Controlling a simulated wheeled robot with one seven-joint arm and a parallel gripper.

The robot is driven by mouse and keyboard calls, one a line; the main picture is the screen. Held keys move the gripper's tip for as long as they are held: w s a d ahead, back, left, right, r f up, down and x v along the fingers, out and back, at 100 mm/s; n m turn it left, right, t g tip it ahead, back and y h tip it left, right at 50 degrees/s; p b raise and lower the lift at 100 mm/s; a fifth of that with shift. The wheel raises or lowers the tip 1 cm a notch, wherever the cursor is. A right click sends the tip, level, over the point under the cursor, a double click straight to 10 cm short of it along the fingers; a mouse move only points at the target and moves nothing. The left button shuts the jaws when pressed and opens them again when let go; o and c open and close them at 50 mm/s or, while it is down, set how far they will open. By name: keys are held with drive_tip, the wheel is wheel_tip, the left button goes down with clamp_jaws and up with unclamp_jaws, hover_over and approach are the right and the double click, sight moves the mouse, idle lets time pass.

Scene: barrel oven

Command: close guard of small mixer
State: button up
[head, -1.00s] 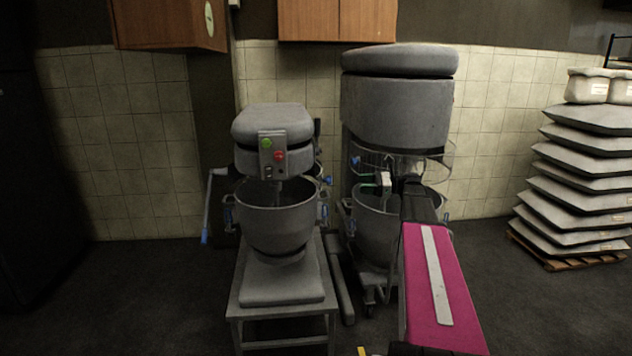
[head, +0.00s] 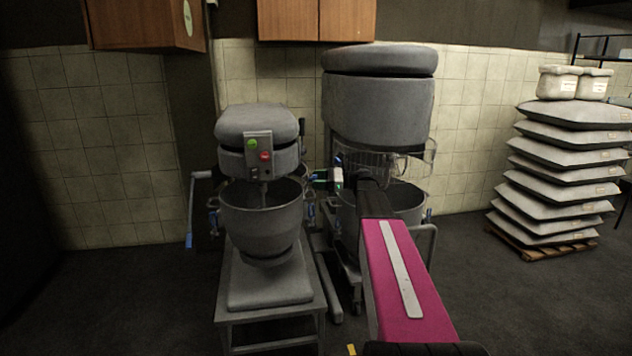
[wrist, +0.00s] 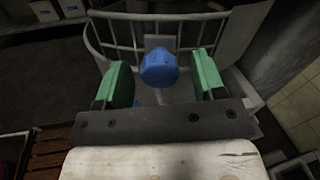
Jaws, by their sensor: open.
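The small mixer (head: 258,130) stands left of centre in the head view, grey, with a green and a red button and an open-topped bowl (head: 262,220). Its wire guard, partly hidden in the head view, appears swung out at the right side. In the wrist view the guard's bars (wrist: 190,32) curve ahead, with a round blue knob (wrist: 159,68). My gripper (head: 320,178) is at the mixer's right side, pointing left. In the wrist view my gripper (wrist: 157,82) is open, its green fingers on either side of the knob, with gaps visible on both sides.
A larger mixer (head: 380,110) with its own wire guard stands close on the right, behind my arm. The small mixer rests on a metal stand (head: 270,315). Stacked sacks (head: 560,180) sit on a pallet at the right. Dark floor is open at the left.

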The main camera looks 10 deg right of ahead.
drive_tip(key=shift+a, duration=0.45)
drive_tip(key=shift+c, duration=0.3)
clamp_jaws()
